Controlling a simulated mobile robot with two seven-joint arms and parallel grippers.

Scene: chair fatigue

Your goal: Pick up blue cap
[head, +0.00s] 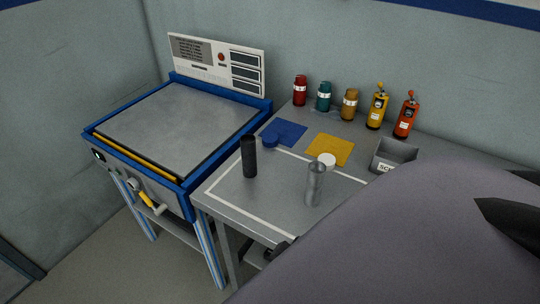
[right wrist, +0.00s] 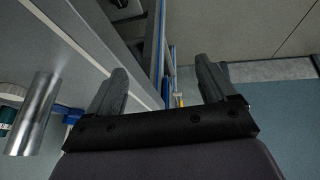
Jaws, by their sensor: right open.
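The blue cap (head: 270,139) is a small, low round piece at the left edge of a flat blue mat (head: 289,131) on the grey workbench. My right gripper (right wrist: 162,80) is open and empty in the right wrist view, its two dark fingers spread apart beside the bench edge. It is away from the cap. In the head view a large grey link of my arm covers the lower right, and I cannot make out the right fingers there. My left gripper is not in view.
A black cylinder (head: 249,157) and a metal cylinder (head: 314,186) stand on the bench near the cap. Bottles, including a red one (head: 300,91), line the back. A grey bin (head: 393,155) stands right; a blue-framed machine (head: 178,125) is left.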

